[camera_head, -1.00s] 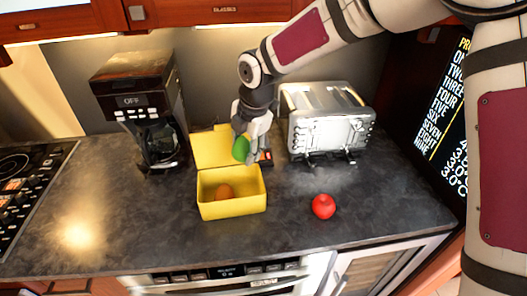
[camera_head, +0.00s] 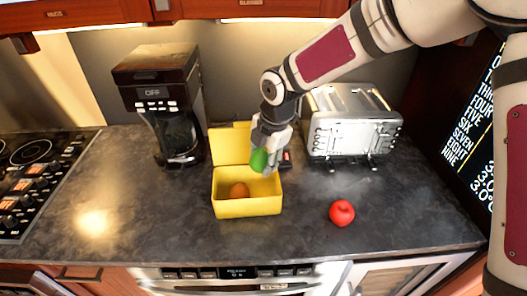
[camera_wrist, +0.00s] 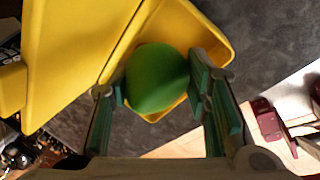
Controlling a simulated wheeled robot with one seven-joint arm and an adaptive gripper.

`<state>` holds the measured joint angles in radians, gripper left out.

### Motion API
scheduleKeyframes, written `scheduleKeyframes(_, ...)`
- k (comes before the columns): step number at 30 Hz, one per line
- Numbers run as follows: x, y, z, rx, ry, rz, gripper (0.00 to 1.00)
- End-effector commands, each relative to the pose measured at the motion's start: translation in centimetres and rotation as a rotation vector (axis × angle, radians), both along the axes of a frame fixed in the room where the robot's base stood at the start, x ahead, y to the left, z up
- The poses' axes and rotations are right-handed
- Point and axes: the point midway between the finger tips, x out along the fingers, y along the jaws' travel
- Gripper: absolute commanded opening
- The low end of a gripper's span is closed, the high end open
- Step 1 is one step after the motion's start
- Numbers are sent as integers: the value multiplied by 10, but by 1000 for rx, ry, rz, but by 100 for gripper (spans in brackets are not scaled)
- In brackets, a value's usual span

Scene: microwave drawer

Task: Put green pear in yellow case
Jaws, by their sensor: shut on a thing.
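The green pear (camera_head: 259,160) is between the fingers of my gripper (camera_head: 267,158). It also shows in the wrist view (camera_wrist: 156,78), held between the two fingers of my gripper (camera_wrist: 160,88). The yellow case (camera_head: 247,207) stands on the counter with its lid (camera_head: 229,147) open and raised at the back. The pear is above the case, near its back right part. In the wrist view, the yellow case (camera_wrist: 212,40) lies behind the pear, which hides much of its inside. A brown egg-like object (camera_head: 239,190) lies inside the case.
A red fruit (camera_head: 342,213) sits on the counter (camera_head: 300,225) right of the case. A silver toaster (camera_head: 355,135) stands at the back right. A black coffee maker (camera_head: 163,100) stands at the back left, with a stove (camera_head: 35,175) at far left. A small dark object (camera_head: 286,158) is behind the case.

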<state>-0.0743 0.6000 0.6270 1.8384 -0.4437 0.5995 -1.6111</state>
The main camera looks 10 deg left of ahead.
Motion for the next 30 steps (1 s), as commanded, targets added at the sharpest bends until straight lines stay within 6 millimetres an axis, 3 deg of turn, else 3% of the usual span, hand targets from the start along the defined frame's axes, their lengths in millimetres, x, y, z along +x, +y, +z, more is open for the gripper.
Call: scheduleKeyframes(30,1,0,-94,0,0,0,6)
